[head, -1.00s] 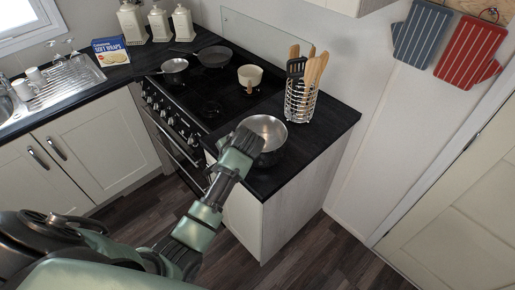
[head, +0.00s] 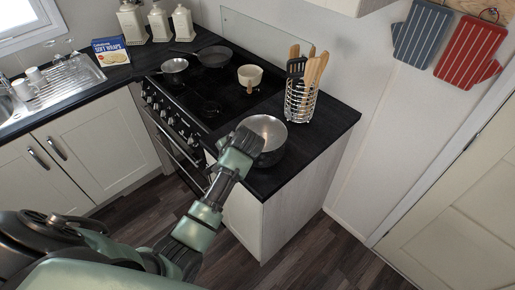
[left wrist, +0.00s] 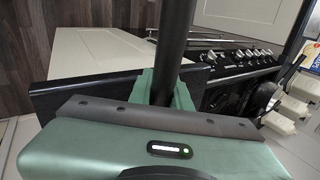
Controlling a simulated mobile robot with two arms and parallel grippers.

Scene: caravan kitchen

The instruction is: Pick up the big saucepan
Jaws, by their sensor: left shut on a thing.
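The big saucepan (head: 270,152) is a round steel pan with a shiny grey inside. It is upright at the near part of the black worktop, right of the stove; I cannot tell whether its base touches the worktop. My left gripper (head: 240,149) is at the pan's left side and covers its handle in the head view. In the left wrist view, the dark handle (left wrist: 177,40) runs between the green fingers of my left gripper (left wrist: 163,88), which is shut on it. My right gripper is in neither view.
A wire utensil holder (head: 300,102) stands just behind the saucepan. A small pan (head: 174,66), a frying pan (head: 215,57) and a cream pot (head: 250,76) are on the stove (head: 205,105). Oven mitts (head: 468,48) hang on the wall.

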